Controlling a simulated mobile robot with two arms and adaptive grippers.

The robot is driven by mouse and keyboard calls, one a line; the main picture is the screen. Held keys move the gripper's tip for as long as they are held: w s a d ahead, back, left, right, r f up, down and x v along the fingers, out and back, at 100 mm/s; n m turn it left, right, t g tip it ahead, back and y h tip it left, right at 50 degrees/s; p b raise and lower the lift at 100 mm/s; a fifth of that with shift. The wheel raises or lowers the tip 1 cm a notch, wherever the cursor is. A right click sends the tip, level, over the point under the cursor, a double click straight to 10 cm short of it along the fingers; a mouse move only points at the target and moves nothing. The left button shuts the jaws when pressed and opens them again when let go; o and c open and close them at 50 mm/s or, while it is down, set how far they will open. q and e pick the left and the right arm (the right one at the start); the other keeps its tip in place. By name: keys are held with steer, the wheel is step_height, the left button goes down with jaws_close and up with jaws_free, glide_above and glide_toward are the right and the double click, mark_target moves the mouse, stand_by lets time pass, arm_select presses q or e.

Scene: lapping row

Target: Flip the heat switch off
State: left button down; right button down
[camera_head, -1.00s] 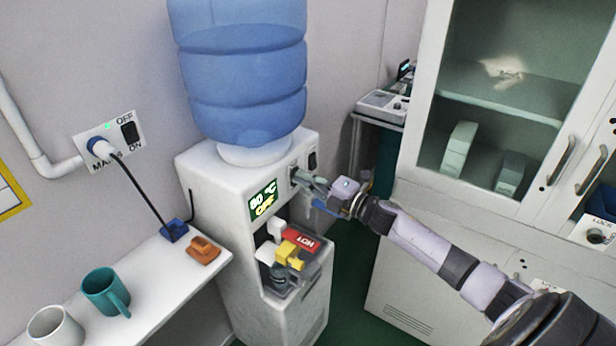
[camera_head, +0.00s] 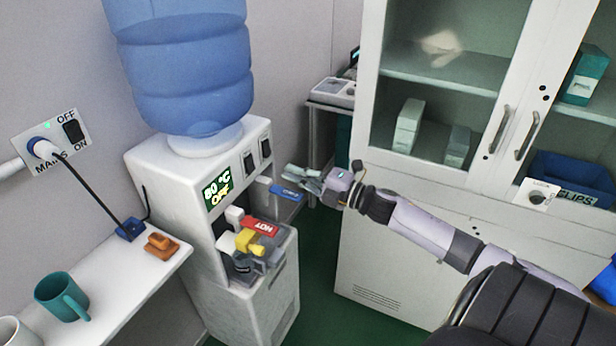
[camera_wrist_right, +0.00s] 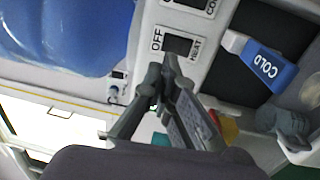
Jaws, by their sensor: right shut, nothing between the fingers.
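The heat switch (camera_head: 250,162) is the left of two dark rocker switches on the white water dispenser's front. In the right wrist view the heat switch (camera_wrist_right: 178,45) has "OFF" and "HEAT" labels beside it. The dispenser display (camera_head: 217,189) reads "80 °C" and "OFF". My right gripper (camera_head: 290,178) is shut and empty, to the right of the switches and apart from the dispenser front. In the wrist view its fingertips (camera_wrist_right: 168,62) overlap the lower edge of the switch. My left gripper is out of view.
A blue COLD tap (camera_head: 286,192) and red HOT tap (camera_head: 260,227) stick out below the switches. A cold switch (camera_head: 265,148) sits beside the heat switch. A glass cabinet (camera_head: 365,240) stands at the right. A shelf (camera_head: 130,285) with mugs is at the left.

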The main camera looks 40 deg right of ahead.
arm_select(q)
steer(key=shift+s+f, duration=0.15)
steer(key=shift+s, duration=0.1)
arm_select(e)
steer(key=shift+s+d+r, duration=0.15)
steer(key=shift+s+d, duration=0.2)
steer(key=shift+s, duration=0.5)
steer(key=shift+s+d+r, duration=0.15)
steer(key=shift+s+d, duration=0.15)
steer(key=shift+s, duration=0.5)
